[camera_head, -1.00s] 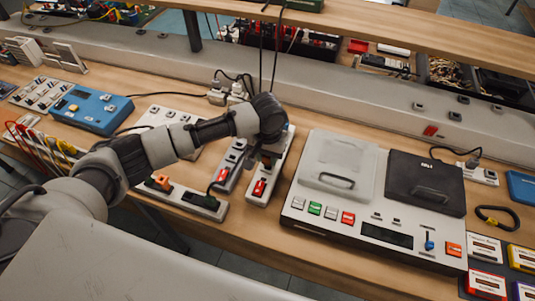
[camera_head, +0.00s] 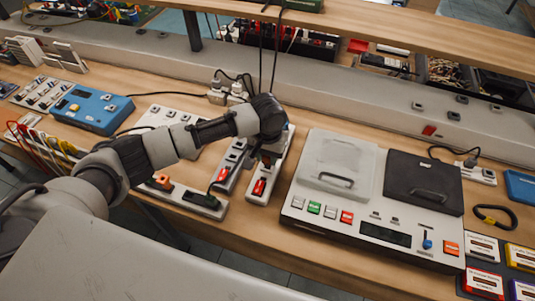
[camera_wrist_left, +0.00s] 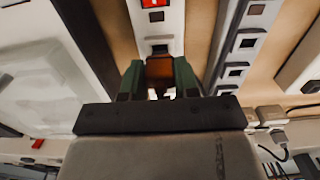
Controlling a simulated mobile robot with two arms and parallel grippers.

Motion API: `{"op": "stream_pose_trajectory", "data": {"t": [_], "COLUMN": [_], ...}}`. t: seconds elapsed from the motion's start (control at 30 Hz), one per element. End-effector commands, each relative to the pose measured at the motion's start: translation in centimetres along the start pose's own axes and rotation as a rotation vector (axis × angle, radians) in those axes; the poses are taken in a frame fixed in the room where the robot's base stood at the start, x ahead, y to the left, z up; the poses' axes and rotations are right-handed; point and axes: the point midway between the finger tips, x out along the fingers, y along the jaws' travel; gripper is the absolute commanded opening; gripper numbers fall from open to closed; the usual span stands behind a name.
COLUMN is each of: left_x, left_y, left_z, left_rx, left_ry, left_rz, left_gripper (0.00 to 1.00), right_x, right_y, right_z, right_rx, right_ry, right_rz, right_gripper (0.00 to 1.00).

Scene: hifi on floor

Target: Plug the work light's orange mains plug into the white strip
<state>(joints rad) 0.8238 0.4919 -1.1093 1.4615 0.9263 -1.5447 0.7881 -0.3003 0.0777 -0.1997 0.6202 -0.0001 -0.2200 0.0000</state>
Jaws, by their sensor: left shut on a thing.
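My left gripper (camera_head: 268,158) is over the white strip (camera_head: 265,184), which has a red switch (camera_head: 259,187) near its front end. In the left wrist view my left gripper (camera_wrist_left: 159,78) has its two dark green fingers shut on the orange-brown plug (camera_wrist_left: 160,70). The plug is lined up with the white strip (camera_wrist_left: 172,28), close to a socket on it. I cannot tell whether the plug touches the socket or is in it. The plug is mostly hidden by the gripper in the head view. My right gripper is not in view.
A grey strip (camera_head: 236,154) lies close left of the white one. Another strip (camera_head: 175,196) with an orange piece sits at the bench's front edge. A large device with a clear lid (camera_head: 337,160) stands to the right. A blue box (camera_head: 92,110) is at the left.

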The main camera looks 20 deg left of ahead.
Motion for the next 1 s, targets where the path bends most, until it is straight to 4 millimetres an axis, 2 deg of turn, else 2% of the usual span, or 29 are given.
{"op": "stream_pose_trajectory", "data": {"t": [1.0], "left_x": [0.96], "left_y": [0.02], "left_z": [0.01], "left_rx": [0.0], "left_ry": [0.0], "left_rz": [0.001], "left_gripper": [0.1], "right_x": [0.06], "right_y": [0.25], "right_z": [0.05], "right_rx": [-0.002], "right_ry": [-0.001], "right_rz": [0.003], "right_gripper": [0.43]}}
